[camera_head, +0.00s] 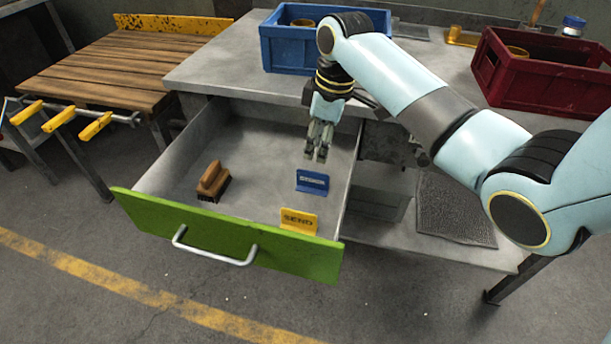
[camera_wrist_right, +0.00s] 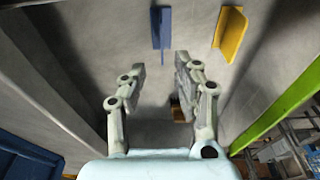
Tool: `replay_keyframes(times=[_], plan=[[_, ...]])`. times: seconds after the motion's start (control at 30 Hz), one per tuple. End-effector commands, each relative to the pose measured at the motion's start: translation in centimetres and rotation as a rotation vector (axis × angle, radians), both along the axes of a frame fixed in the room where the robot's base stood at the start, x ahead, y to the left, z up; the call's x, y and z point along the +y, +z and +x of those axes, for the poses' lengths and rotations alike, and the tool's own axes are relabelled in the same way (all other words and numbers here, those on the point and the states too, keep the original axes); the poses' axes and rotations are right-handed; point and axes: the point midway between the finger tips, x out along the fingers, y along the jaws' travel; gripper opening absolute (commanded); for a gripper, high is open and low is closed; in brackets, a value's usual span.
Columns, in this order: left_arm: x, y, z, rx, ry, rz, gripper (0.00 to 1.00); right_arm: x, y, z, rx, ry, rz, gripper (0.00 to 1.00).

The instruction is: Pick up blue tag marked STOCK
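The blue tag (camera_head: 312,182) stands in the open drawer, near its right side; its lettering is too small to read surely. A yellow tag (camera_head: 299,221) marked SEND stands nearer the drawer front. My right gripper (camera_head: 319,157) points down into the drawer, just behind and above the blue tag, apart from it. In the wrist view the right gripper (camera_wrist_right: 158,80) has its fingers spread with nothing between them. The blue tag (camera_wrist_right: 161,27) lies beyond the fingertips there, with the yellow tag (camera_wrist_right: 230,33) to its right. My left gripper does not show.
The drawer (camera_head: 225,239) has a green front with a metal handle. A brush (camera_head: 213,182) lies at its left. A blue crate (camera_head: 283,50) and a dark red crate (camera_head: 540,85) stand on the bench. The drawer floor between brush and tags is clear.

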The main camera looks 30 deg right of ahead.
Motion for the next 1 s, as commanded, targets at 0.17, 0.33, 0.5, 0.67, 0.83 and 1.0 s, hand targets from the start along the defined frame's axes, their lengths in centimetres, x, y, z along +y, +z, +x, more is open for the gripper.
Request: replay_keyframes(times=[0.17,0.33,0.5,0.67,0.83,1.0], plan=[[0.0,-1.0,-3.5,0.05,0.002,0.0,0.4,0.3,-3.0,0.3,0.002,0.0,-0.001,0.31],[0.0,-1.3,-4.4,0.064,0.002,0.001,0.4,0.5,-4.3,0.4,0.001,0.0,0.0,0.31],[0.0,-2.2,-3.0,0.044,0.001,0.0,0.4,0.8,-7.1,0.6,0.004,0.0,0.0,0.31],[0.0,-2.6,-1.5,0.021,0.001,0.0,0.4,0.9,-8.7,0.8,0.001,0.001,-0.001,0.31],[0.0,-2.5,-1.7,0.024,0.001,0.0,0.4,0.9,-8.7,0.8,0.0,0.001,-0.002,0.31],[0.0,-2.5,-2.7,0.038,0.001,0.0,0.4,0.9,-8.7,0.8,0.0,0.001,-0.002,0.18]])
